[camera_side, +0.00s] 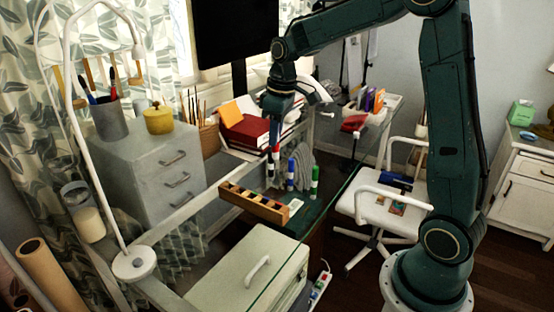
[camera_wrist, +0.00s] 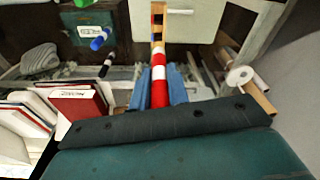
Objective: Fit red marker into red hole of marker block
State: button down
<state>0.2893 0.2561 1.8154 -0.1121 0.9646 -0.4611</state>
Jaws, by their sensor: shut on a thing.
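The red marker (camera_side: 274,156), with a white band, is held upright in my gripper (camera_side: 274,128). In the wrist view the red marker (camera_wrist: 159,92) lies between the two blue fingers of my gripper (camera_wrist: 158,88), which is shut on it. The wooden marker block (camera_side: 250,203) has a row of dark square holes and lies on the glass desk, below and slightly left of the marker. The marker is above and apart from it in the side view. In the wrist view the block (camera_wrist: 158,37) shows beyond the marker's end, with red in one hole; the marker partly hides it.
A blue marker (camera_side: 291,176) and a green marker (camera_side: 314,180) stand right of the block, near a grey cloth (camera_side: 302,160). Red books (camera_side: 245,130) lie behind. A white lamp (camera_side: 134,263) and grey drawers (camera_side: 160,160) are at left.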

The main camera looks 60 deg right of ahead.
jog(key=shift+s+a, duration=0.15)
jog(key=shift+s, duration=0.1)
jog(key=shift+f, duration=0.15)
notch_tip(320, 180, down, 20)
jog(key=shift+r, duration=0.15)
dwell(0.9)
jog(key=c, duration=1.3)
grip_release()
jog(key=shift+c, duration=0.2)
notch_tip(320, 180, up, 12)
jog(key=s, duration=0.1)
jog(key=shift+s+d, duration=0.2)
